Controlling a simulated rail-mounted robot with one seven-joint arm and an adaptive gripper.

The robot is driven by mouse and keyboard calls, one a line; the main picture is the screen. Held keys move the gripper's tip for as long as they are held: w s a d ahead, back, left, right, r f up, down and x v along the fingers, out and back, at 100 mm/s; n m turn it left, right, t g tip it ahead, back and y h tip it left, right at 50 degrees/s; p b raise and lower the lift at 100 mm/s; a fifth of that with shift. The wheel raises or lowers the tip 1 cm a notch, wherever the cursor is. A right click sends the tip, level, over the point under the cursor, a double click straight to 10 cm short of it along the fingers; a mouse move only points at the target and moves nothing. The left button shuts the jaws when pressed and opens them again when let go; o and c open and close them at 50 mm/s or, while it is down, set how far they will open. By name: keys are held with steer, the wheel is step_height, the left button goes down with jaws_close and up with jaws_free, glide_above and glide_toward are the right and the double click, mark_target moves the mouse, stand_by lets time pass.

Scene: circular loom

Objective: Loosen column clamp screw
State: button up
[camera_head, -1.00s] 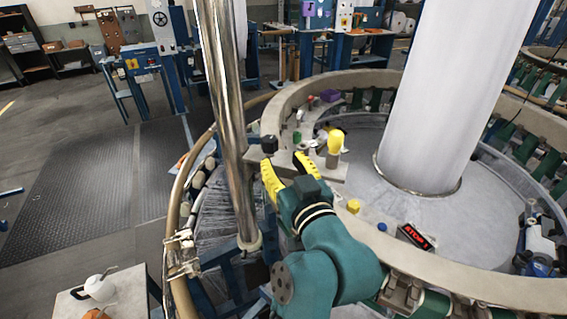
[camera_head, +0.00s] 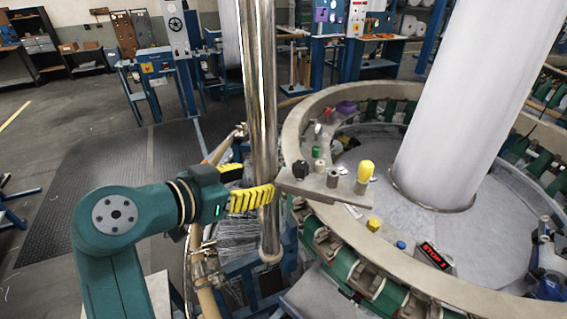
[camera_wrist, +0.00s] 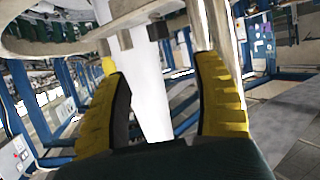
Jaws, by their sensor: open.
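A polished steel column (camera_head: 262,90) stands at the loom's near rim. A grey clamp plate (camera_head: 330,188) beside it carries a black knob (camera_head: 300,169), which looks like the clamp screw, and a yellow knob (camera_head: 365,171). The black knob also shows in the wrist view (camera_wrist: 158,30), above and beyond my fingertips. My gripper (camera_head: 266,194), with yellow fingers, is level with the plate, at the column and left of the black knob. In the wrist view my gripper (camera_wrist: 163,68) is open, with nothing held between the fingers.
The curved loom ring (camera_head: 290,130) and a wide white cylinder (camera_head: 455,105) fill the right side. A red-lit display (camera_head: 435,256) sits on the loom.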

mark_target(295, 170)
steer(key=p+x, duration=0.2)
steer(key=x, duration=1.4)
steer(key=shift+d+f+p, duration=0.1)
steer(key=shift+d+p, duration=0.05)
steer(key=shift+p, duration=0.15)
jaws_close()
